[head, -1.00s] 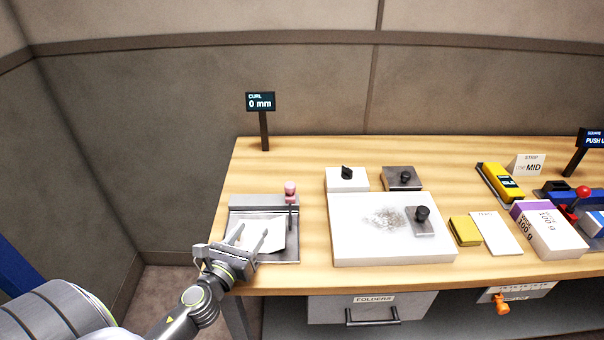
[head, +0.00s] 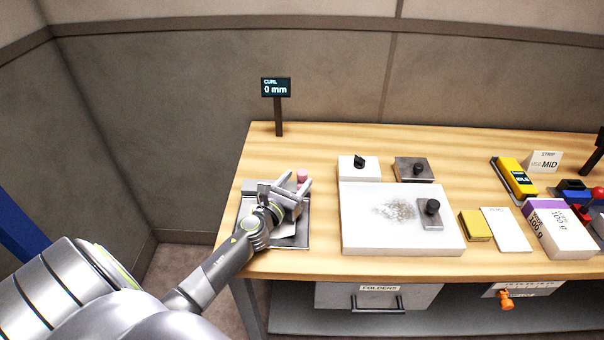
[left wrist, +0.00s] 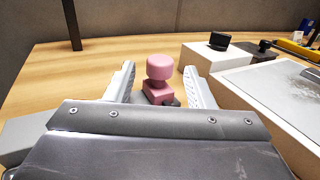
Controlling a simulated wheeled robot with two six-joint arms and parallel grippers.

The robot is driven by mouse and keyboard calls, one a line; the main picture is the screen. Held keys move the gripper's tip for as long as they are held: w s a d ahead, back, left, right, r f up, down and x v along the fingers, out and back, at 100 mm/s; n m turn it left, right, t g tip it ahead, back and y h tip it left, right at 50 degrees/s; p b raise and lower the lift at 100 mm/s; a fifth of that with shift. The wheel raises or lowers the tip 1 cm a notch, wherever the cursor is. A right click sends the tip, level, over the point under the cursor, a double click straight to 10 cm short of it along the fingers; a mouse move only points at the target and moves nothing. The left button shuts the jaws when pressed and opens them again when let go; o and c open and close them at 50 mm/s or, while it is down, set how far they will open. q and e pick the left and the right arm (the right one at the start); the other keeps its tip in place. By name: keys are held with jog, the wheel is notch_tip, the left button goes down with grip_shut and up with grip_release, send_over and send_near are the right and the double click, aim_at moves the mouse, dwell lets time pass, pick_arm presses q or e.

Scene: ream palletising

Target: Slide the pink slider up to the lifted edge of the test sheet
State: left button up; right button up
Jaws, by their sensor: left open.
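The pink slider (left wrist: 159,72) stands upright between the two fingers of my left gripper (left wrist: 160,85) in the left wrist view, with a gap on each side. In the head view the pink slider (head: 302,176) shows just beyond the fingertips of my left gripper (head: 296,181), which is open. The test sheet (head: 284,230) lies on the grey curl gauge plate (head: 293,242), mostly hidden under my gripper. Its lifted edge cannot be made out. The curl display (head: 276,88) reads 0 mm. My right gripper is not in view.
Right of the gauge stands a white block (head: 400,240) with a grey-smudged top and a knobbed weight (head: 431,212). Behind it sit a white knobbed block (head: 359,168) and a dark one (head: 414,169).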

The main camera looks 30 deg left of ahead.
aim_at(299, 178)
pick_arm(q)
jog(key=w, duration=0.2)
jog(key=shift+w+a+f, duration=0.1)
jog(key=shift+w, duration=0.75)
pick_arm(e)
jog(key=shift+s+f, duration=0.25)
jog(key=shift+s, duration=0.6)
pick_arm(q)
jog(key=shift+c, duration=0.3)
grip_shut()
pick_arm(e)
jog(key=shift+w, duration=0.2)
